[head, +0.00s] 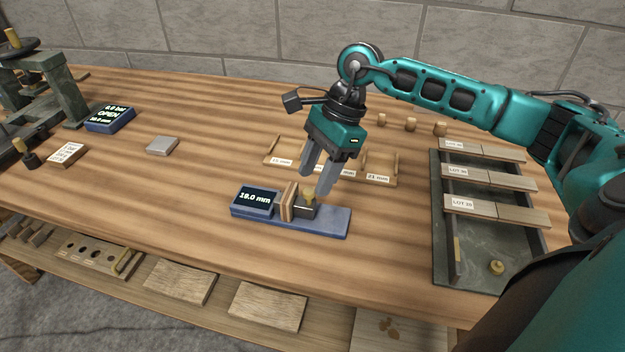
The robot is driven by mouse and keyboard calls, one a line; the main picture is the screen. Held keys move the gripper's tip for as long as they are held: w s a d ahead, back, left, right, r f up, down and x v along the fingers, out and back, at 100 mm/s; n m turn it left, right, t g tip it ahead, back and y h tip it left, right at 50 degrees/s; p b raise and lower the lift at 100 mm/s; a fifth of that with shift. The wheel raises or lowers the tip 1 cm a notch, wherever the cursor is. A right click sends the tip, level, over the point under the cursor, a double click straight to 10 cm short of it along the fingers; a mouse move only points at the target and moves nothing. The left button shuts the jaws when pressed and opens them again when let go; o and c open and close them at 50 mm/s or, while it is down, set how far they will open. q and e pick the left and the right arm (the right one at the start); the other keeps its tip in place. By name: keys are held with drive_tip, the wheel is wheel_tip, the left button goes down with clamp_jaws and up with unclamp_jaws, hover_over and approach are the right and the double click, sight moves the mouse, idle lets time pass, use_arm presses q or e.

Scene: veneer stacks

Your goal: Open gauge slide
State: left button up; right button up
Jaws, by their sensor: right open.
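The gauge (333,221) is a blue base lying on the bench, with a display (254,198) at its left end reading 19.0 mm. A light wooden veneer stack (288,203) stands upright between the display block and the dark slide (304,209), which has a brass knob (309,193) on top. My right gripper (317,190) points down at the knob with its fingers apart. One finger is to the knob's left and the other to its right; contact cannot be told. My left gripper is not in view.
A dark tray (438,222) with veneer strips labelled LOT stands at the right. Wooden racks with 21 mm labels (377,178) lie behind the gauge.

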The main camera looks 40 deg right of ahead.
sight(305, 201)
drive_tip(key=shift+x, duration=1.3)
drive_tip(key=shift+c, duration=0.4)
clamp_jaws()
